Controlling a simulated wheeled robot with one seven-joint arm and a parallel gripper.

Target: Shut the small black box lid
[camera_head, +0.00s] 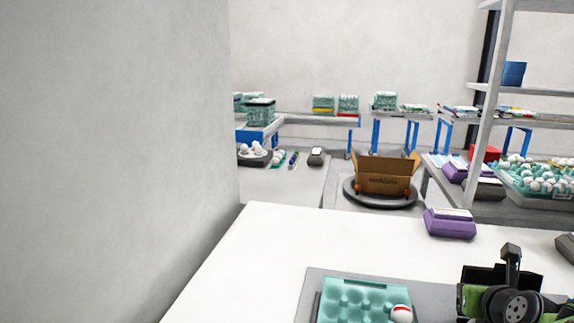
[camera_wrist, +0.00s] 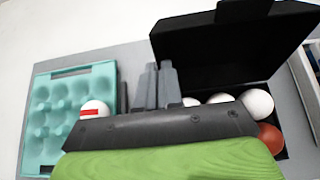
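The small black box (camera_wrist: 284,150) is on the right of the wrist view with its lid (camera_wrist: 225,50) standing open, tilted up and back. Several white eggs (camera_wrist: 256,103) and a brown egg (camera_wrist: 270,137) show inside; its near part is hidden behind my gripper's body. My gripper's grey fingers (camera_wrist: 160,86) are together with nothing between them, just left of the lid and box. Whether they touch the box cannot be told. In the head view the raised lid (camera_head: 484,274) shows at the lower right, behind my green and black wrist.
A teal egg tray (camera_wrist: 72,92) holding a red-striped white egg (camera_wrist: 94,108) lies left of my gripper. A purple carton (camera_head: 450,222) sits farther back on the white table (camera_head: 270,240). A grey wall (camera_head: 115,150) closes the left side.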

